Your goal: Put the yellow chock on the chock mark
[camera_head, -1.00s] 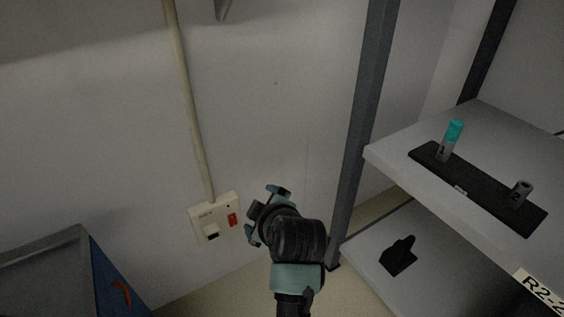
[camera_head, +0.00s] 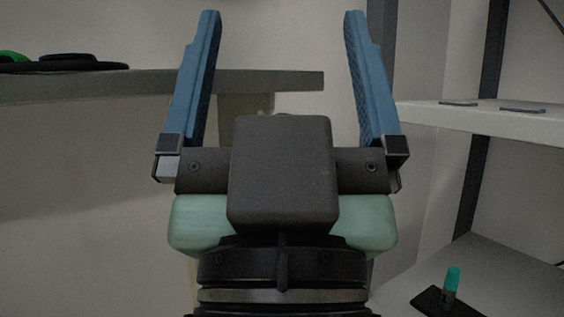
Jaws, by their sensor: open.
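My gripper (camera_head: 282,18) fills the middle of the head view, close to the camera. Its two blue fingers are spread wide and point away, with nothing between them but pale wall and part of a grey ledge behind. I see no yellow chock and no chock mark in this view. My gripper's body and wrist hide part of the middle of the scene.
A grey ledge (camera_head: 150,85) crosses the left, bearing dark flat things (camera_head: 82,62) and something green (camera_head: 12,57). At right, a rack's upper shelf (camera_head: 440,117) holds two thin dark plates. Below, a teal-topped cylinder (camera_head: 452,279) stands on a dark base (camera_head: 430,303).

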